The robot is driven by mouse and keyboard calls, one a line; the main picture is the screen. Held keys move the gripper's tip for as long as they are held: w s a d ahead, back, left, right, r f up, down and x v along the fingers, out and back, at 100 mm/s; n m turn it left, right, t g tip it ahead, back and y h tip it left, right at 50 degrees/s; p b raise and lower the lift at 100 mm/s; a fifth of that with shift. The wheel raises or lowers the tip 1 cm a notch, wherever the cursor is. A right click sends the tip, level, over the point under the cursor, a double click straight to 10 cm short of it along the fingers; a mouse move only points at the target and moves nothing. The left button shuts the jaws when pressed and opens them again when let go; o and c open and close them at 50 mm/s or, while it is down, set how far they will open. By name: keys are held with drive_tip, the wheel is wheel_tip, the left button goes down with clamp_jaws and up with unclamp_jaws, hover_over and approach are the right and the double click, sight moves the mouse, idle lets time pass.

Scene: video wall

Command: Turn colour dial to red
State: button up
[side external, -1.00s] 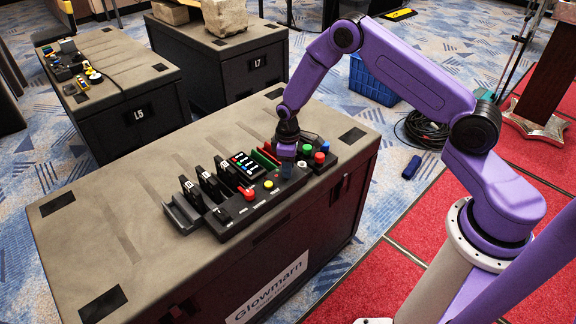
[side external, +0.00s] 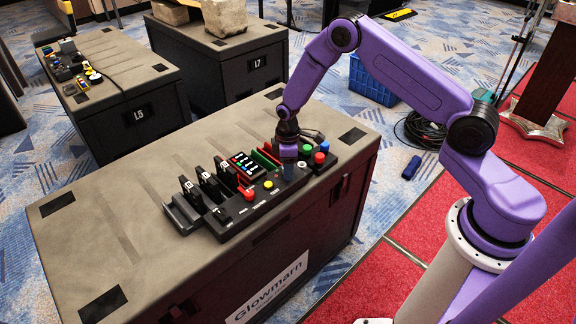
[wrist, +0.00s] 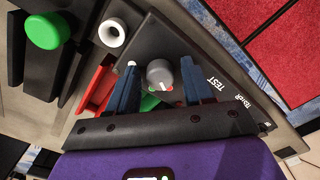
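The dial (wrist: 160,73) is a round grey knob with a white pointer line, on a dark panel in the wrist view. Its pointer aims toward the lower right of that picture. Small green and red patches show beside the knob's lower edge. My gripper (wrist: 159,68) is open, with one dark blue finger on each side of the knob and a visible gap to each. In the side view my gripper (side external: 288,150) points down at the right part of the control panel (side external: 262,204). There it hides the dial.
A green button (wrist: 47,31), a white ring (wrist: 112,33) and a red block (wrist: 97,86) are near the knob in the wrist view. In the side view, black upright slabs (side external: 207,183) and a red button (side external: 249,194) stand left of my gripper.

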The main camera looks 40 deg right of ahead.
idle(0.3)
wheel_tip(320, 180, up, 18)
drive_tip(key=shift+f, duration=0.25)
idle(0.3)
drive_tip(key=s+a+r+n, duration=0.1)
drive_tip(key=s+a+r, duration=0.15)
drive_tip(key=s, duration=0.65)
drive_tip(key=s+a+r, duration=0.2)
drive_tip(key=s+r, duration=0.2)
drive_tip(key=s, duration=0.4)
drive_tip(key=s+a+r+n, duration=0.1)
drive_tip(key=s+a+r, duration=0.2)
drive_tip(key=s, duration=0.6)
drive_tip(key=s+d, duration=0.4)
drive_tip(key=s, duration=0.6)
drive_tip(key=shift+d+n, duration=0.25)
drive_tip(key=shift+n, duration=0.15)
